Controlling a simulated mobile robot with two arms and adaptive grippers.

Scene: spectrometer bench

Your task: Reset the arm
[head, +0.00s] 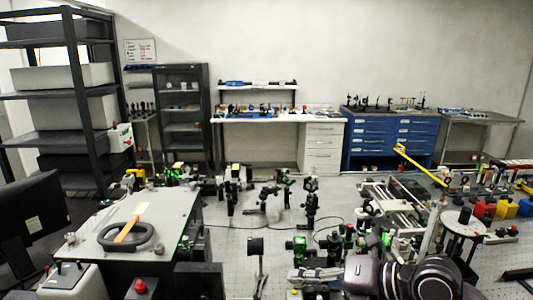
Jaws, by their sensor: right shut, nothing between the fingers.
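My right arm comes in at the bottom right, with rounded grey-purple links. My right gripper (299,277) points left at the bottom of the head view, low in front of the optical bench (225,245). It is shut, with nothing seen between its fingers. Small green and black optics stand just behind it; I cannot tell whether it touches any of them. My left gripper is not in view.
A grey box (170,225) with a black ring (125,237) on top stands at the left. A round-topped stand (461,222) and red, blue and yellow blocks (484,210) are at the right. Several post-mounted optics (311,200) stand mid-bench. A yellow bar (420,164) slants behind.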

